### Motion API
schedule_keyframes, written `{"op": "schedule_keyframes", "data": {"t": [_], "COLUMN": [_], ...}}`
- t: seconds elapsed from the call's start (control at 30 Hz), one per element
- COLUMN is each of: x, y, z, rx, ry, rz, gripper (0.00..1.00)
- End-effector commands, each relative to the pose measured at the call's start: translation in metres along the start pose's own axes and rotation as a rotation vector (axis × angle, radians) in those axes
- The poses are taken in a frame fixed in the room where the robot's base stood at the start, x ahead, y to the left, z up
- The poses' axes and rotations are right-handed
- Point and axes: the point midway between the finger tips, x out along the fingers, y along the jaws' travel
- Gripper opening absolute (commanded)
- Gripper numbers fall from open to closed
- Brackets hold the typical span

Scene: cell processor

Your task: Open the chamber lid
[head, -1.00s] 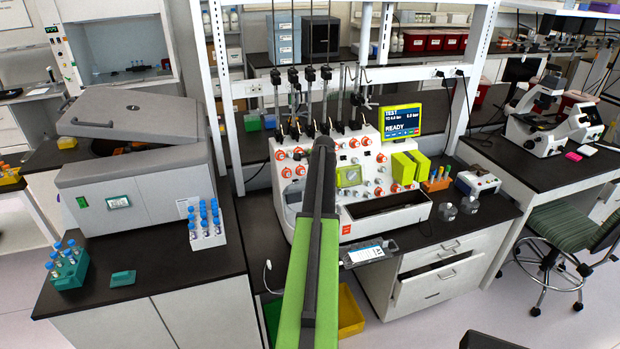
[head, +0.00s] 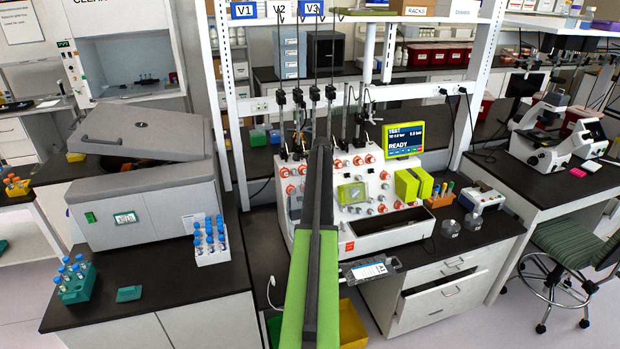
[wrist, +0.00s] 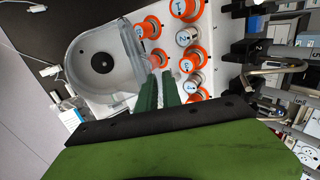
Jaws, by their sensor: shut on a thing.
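The cell processor (head: 375,240) stands on the bench in the head view, with orange-ringed knobs and a screen reading READY. In the wrist view its round grey chamber (wrist: 90,82) is uncovered, with a dark hub in the middle. The clear chamber lid (wrist: 131,42) stands up nearly edge-on along the chamber's right side. My gripper (wrist: 160,72) has its green fingers closed at the lid's lower edge, close to the orange-ringed knobs. In the head view my arm hides the gripper and most of the chamber.
Orange-ringed knobs (wrist: 187,38) crowd close to the right of the fingers. Hanging rods (head: 330,95) stand behind the processor. A centrifuge (head: 150,210) and a rack of blue-capped tubes (head: 210,250) are on the left bench. A drawer (head: 445,295) below stands partly open.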

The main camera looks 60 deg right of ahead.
Motion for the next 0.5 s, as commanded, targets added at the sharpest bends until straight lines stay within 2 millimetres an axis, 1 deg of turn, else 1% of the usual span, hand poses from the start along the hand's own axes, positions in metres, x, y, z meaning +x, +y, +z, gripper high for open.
{"op": "schedule_keyframes", "data": {"t": [0.27, 0.3, 0.47, 0.5], "x": [0.0002, 0.0003, 0.0004, 0.0004], "y": [-0.0011, -0.001, -0.0007, -0.0006], "z": [0.0, 0.0002, 0.0011, 0.0013], "rx": [-0.002, -0.002, -0.002, -0.002], "ry": [0.001, 0.001, 0.0, -0.001], "rz": [-0.003, -0.003, -0.002, -0.001], "gripper": [0.0, 0.1, 0.31, 0.31]}}
